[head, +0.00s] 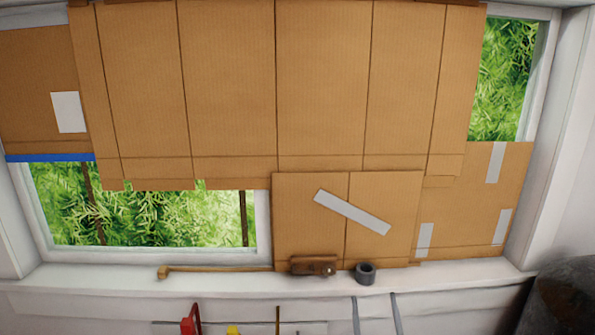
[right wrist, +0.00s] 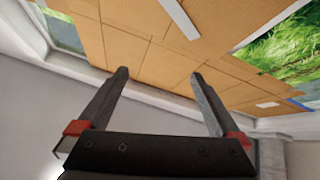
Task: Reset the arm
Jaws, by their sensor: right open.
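My right gripper (head: 373,297) shows at the bottom of the head view as two grey fingers, pointing up toward the window sill. In the right wrist view, the gripper (right wrist: 158,75) has its two long grey fingers wide apart with nothing between them. The fingers have red parts near their bases. My left gripper is not in view. No glass rods can be made out in either view.
Cardboard (head: 320,90) covers much of the window, with greenery at the gaps. On the white sill (head: 90,275) are a wooden-handled tool (head: 215,269), a brown tool (head: 313,266) and a grey tape roll (head: 366,273). A red item (head: 190,321) shows below.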

